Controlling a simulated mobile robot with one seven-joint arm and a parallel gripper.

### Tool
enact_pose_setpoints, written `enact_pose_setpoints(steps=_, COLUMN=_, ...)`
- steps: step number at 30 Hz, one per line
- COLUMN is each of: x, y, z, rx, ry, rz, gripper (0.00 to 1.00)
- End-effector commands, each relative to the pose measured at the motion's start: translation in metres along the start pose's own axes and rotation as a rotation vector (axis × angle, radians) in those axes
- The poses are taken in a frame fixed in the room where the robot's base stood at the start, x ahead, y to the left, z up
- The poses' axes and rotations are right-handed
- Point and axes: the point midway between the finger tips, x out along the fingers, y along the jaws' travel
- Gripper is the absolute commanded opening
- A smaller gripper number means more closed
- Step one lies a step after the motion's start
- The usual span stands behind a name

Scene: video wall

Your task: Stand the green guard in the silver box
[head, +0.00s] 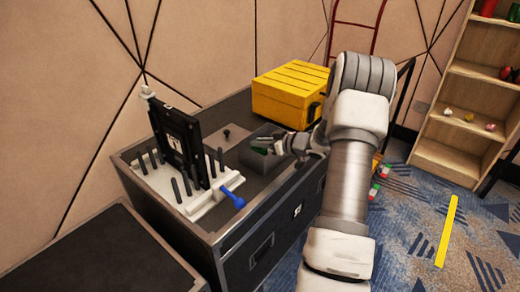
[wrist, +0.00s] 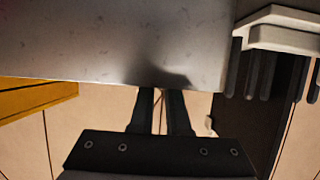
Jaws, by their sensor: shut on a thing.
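The silver box (head: 248,157) is a small grey open box on the black case top, left of my gripper. A small green piece, likely the green guard (head: 262,151), shows at the box, just left of my gripper (head: 284,146). I cannot tell whether it is inside the box or above it. In the wrist view, a broad grey metal face, likely the box (wrist: 110,40), fills the top. My gripper's two dark fingers (wrist: 161,95) reach up to its edge, and their tips are hidden. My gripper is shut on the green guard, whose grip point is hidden.
Left of the box stands a white rack (head: 200,205) with dark pegs, a black upright panel (head: 178,145) and a blue handle (head: 233,198). A yellow case (head: 290,95) sits behind my gripper. The black case's front edge (head: 265,210) is close by.

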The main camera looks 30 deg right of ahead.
Motion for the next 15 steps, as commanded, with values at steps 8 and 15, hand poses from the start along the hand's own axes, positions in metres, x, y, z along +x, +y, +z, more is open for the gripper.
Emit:
enact_pose_setpoints(steps=8, x=0.0061, y=0.0001, z=0.0141, rx=-0.001, ry=0.001, rz=0.000, gripper=0.00)
enact_pose_setpoints(steps=15, x=0.0081, y=0.0001, z=0.0191, rx=0.001, ry=0.000, rz=0.000, gripper=0.00)
